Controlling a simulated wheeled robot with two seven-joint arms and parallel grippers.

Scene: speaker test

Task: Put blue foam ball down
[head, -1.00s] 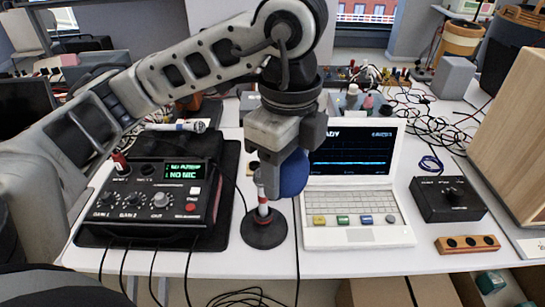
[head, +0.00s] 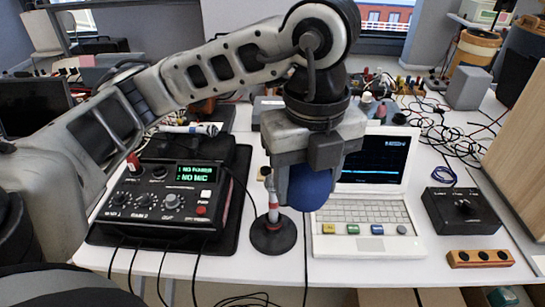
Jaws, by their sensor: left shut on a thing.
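My left gripper (head: 305,178) points down over the table, in front of the laptop's left part. It is shut on the blue foam ball (head: 309,188), whose lower part shows below the jaws. The upper part of the ball is hidden by the gripper. The ball is right beside the top of a small stand (head: 272,238) with a red and white post on a round black base. I cannot tell whether the ball touches the post. My right gripper is not in view.
A mixer box (head: 165,195) with a green display sits on a black mat at left. A white laptop (head: 366,240) stands at the middle right. A black box with a knob (head: 462,210), an orange block (head: 480,258) and tangled cables lie at right.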

